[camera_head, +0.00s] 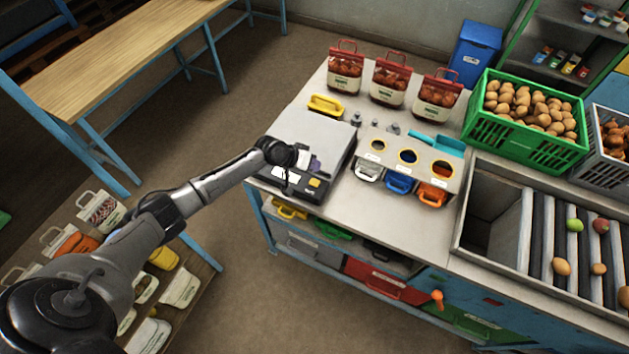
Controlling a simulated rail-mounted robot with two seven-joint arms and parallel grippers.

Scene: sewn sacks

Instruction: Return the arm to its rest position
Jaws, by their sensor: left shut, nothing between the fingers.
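My left arm comes in from the lower left and reaches toward the table. My left gripper (303,159) is at its end, over the near part of the grey weighing scale (312,136). The gripper is shut and empty; its fingers are small and partly hidden by the wrist. I cannot tell whether it touches the scale. My right gripper is not in view.
Three filled sacks (389,82) stand at the table's back. A holder (411,160) with grey, blue and orange handled items is right of the scale. A green potato crate (526,119) and roller bed (578,245) lie further right. Sacks (182,288) lie under my arm.

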